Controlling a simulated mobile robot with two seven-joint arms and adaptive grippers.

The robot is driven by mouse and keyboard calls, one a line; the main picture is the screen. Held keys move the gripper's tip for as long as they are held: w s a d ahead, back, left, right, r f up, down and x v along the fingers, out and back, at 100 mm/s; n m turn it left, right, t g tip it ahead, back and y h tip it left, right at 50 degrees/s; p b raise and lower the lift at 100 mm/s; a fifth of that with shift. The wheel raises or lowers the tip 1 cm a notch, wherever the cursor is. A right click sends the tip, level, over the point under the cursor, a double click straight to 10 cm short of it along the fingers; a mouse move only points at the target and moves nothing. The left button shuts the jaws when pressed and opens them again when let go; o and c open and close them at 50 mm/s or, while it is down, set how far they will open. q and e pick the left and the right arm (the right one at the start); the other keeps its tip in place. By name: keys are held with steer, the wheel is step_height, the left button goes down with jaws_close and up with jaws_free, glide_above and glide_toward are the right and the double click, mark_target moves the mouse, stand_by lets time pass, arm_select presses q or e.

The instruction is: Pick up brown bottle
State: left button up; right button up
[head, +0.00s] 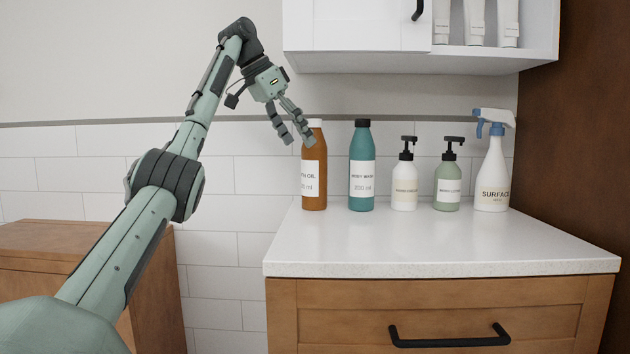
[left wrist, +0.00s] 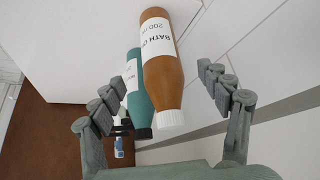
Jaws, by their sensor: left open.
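The brown bottle (head: 314,170) stands upright at the left end of the white counter, with a white cap and a white label. In the left wrist view the brown bottle (left wrist: 163,75) shows between the two open fingers, its cap toward me. My left gripper (head: 297,142) is open and empty, just up and left of the bottle's top in the head view. In the left wrist view my left gripper (left wrist: 165,110) has a finger on each side of the bottle, apart from it. My right gripper is not in view.
A teal bottle (head: 362,168) stands right of the brown bottle. Further right are a white pump bottle (head: 404,185), a green pump bottle (head: 447,183) and a spray bottle (head: 492,175). A white wall cabinet (head: 357,25) hangs above. The counter (head: 430,242) is clear in front.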

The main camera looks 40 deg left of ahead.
mark_target(314, 154)
arm_select(q)
steer(key=shift+w+d+p, duration=0.25)
steer(key=shift+w+p, duration=0.1)
steer(key=shift+w, duration=0.6)
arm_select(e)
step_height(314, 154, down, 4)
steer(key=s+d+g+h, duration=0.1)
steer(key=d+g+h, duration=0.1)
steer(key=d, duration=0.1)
arm_select(q)
steer(key=b+x, duration=0.1)
steer(key=x, duration=0.3)
steer(key=shift+w+f, duration=0.15)
steer(key=shift+f, duration=0.2)
steer(key=shift+w+f, duration=0.15)
jaws_close()
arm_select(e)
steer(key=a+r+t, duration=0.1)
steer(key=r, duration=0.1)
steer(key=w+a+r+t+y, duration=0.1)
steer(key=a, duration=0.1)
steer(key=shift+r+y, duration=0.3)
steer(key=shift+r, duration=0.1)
